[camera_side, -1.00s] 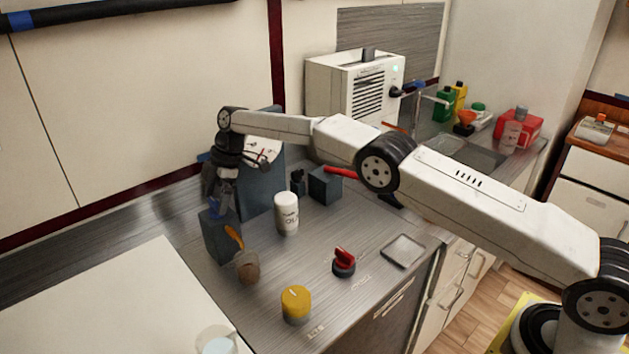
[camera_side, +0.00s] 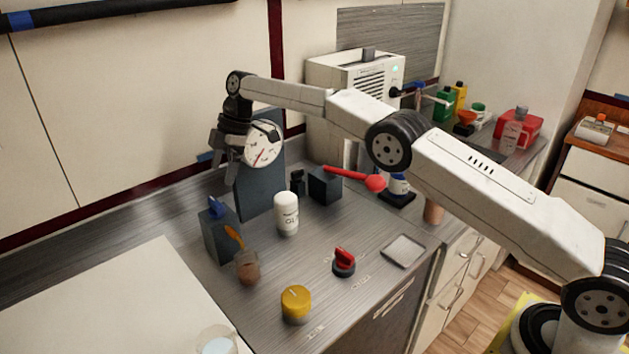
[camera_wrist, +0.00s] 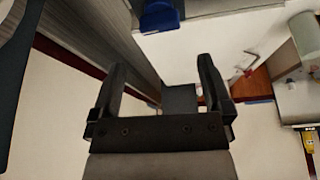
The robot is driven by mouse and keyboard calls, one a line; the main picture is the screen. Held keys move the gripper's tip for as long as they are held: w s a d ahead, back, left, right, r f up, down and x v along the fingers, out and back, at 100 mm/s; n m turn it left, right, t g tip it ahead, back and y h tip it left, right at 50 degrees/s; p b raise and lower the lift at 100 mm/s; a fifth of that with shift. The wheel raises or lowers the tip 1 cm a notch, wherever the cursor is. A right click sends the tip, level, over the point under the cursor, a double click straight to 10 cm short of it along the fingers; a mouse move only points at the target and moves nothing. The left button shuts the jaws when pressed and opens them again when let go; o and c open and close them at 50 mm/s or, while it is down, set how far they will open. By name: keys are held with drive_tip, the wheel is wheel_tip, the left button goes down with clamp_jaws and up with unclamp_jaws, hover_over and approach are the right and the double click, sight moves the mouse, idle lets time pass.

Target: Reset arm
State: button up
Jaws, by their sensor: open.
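A blue part (camera_wrist: 160,15) shows beyond the fingertips there. A red lever (camera_side: 348,176) with a ball end sticks out from another dark block (camera_side: 324,186).
A white bottle (camera_side: 286,214), a brown cup (camera_side: 247,267), a yellow knob (camera_side: 296,305), a red knob (camera_side: 344,262) and a grey tray (camera_side: 403,250) stand on the metal counter. A white vented box (camera_side: 357,80) is at the back. A white board (camera_side: 120,300) covers the front left.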

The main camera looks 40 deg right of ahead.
drive_tip(key=shift+d, duration=0.1)
drive_tip(key=s+d+f+m+t+h, duration=0.1)
drive_tip(key=s+d+f+m+h, duration=0.15)
drive_tip(key=s+d+m, duration=0.95)
drive_tip(key=s+d+f+m+h, duration=0.1)
drive_tip(key=s+f+m, duration=0.1)
drive_tip(key=s, duration=1)
drive_tip(key=s+d+f+m+t+h, duration=0.1)
drive_tip(key=s+d+f+m, duration=0.1)
drive_tip(key=s, duration=1.1)
drive_tip(key=shift+f+m, duration=0.15)
drive_tip(key=shift+m, duration=0.15)
